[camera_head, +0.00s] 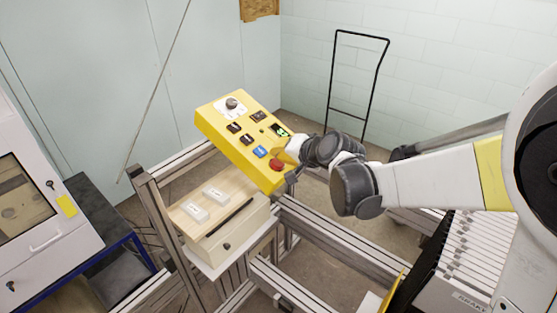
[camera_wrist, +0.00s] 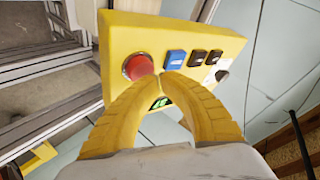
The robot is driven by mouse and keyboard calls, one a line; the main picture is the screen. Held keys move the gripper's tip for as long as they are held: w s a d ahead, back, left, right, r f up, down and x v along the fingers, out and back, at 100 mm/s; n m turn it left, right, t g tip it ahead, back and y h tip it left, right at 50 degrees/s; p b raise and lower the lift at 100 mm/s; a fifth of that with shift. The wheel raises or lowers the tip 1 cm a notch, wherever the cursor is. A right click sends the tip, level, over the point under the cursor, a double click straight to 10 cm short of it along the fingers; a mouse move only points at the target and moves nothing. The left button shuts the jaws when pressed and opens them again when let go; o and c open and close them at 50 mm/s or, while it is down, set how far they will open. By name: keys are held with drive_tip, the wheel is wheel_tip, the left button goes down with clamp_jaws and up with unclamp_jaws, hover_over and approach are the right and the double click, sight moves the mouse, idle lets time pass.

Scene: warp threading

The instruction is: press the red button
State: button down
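The red button (camera_head: 276,165) is on the lower right part of the sloping yellow control panel (camera_head: 215,122). In the wrist view the round red button (camera_wrist: 138,67) shows clearly, in a pale ring at the left of the panel (camera_wrist: 120,30). My gripper (camera_head: 284,153) is close over the panel beside the button. In the wrist view its two yellow fingers (camera_wrist: 165,77) curve together and their tips meet, with nothing seen between them. The tips appear just right of the red button, below the blue button (camera_wrist: 175,58). I cannot tell whether they touch the panel.
Metal frame rails (camera_head: 315,233) run around. A black cart handle (camera_head: 331,85) stands behind.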

drive_tip(key=shift+s+d+r, duration=0.1)
drive_tip(key=shift+s+r, duration=0.05)
drive_tip(key=shift+r, duration=0.2)
wheel_tip(320, 180, up, 6)
drive_tip(key=s+d+p, duration=0.1)
drive_tip(key=p, duration=0.3)
drive_tip(key=shift+s+d+f, duration=0.15)
drive_tip(key=shift+d+f, duration=0.05)
drive_tip(key=shift+d, duration=0.2)
